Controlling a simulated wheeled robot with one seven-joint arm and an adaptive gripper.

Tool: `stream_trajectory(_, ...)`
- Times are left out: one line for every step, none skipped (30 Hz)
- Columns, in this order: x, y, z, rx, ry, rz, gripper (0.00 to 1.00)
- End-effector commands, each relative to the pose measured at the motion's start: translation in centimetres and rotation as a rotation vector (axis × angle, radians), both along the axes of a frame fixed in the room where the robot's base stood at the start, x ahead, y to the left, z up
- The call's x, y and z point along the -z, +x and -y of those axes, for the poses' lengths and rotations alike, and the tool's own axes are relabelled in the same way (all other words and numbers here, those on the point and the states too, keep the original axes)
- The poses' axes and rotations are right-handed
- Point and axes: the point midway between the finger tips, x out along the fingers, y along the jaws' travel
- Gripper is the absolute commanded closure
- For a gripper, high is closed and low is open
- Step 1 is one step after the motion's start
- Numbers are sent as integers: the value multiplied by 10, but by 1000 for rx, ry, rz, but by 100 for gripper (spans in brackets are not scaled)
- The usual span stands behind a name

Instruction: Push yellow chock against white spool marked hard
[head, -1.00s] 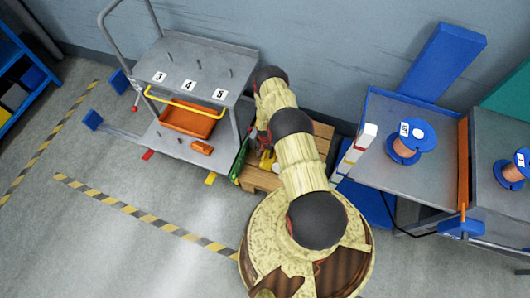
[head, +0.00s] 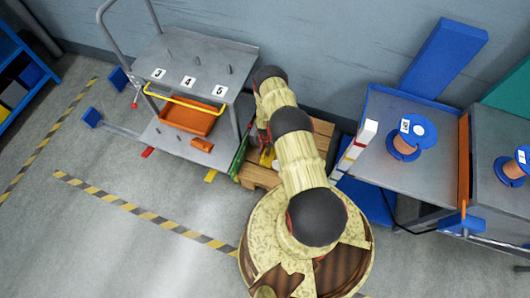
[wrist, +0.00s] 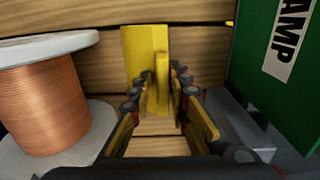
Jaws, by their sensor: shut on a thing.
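The yellow chock (wrist: 145,55) is in the middle of the wrist view, on wooden planks. It has a flat plate and an upright rib. My gripper (wrist: 164,88) is shut on the rib. The white spool (wrist: 50,48), wound with copper wire, stands upright to the left of the chock. Planks show between them, so they look apart. No "hard" mark can be read on the spool from here. In the head view only a small yellow patch of the chock (head: 267,157) shows beside my arm, which hides the spool and most of my gripper.
A green box (wrist: 284,50) with partly visible lettering "AMP" stands close on the right. The wooden pallet (head: 257,176) lies between a grey trolley (head: 188,52) on the left and a grey bench (head: 392,177) with a blue spool (head: 424,131) on the right.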

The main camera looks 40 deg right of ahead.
Motion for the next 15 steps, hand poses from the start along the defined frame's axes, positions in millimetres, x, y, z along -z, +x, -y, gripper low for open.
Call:
stream_trajectory(0, 0, 0, 0, 0, 0, 92)
stream_trajectory(0, 0, 0, 0, 0, 0, 94)
stream_trajectory(0, 0, 0, 0, 0, 0, 96)
stream_trajectory(0, 0, 0, 0, 0, 0, 98)
stream_trajectory(0, 0, 0, 0, 0, 0, 100)
stream_trajectory(0, 0, 0, 0, 0, 0, 100)
stream_trajectory(0, 0, 0, 0, 0, 0, 100)
stream_trajectory(0, 0, 0, 0, 0, 0, 100)
stream_trajectory(0, 0, 0, 0, 0, 0, 100)
stream_trajectory(0, 0, 0, 0, 0, 0, 100)
stream_trajectory(0, 0, 0, 0, 0, 0, 100)
stream_trajectory(0, 0, 0, 0, 0, 0, 100)
stream_trajectory(0, 0, 0, 0, 0, 0, 100)
stream_trajectory(0, 0, 0, 0, 0, 0, 100)
stream_trajectory(0, 0, 0, 0, 0, 0, 100)
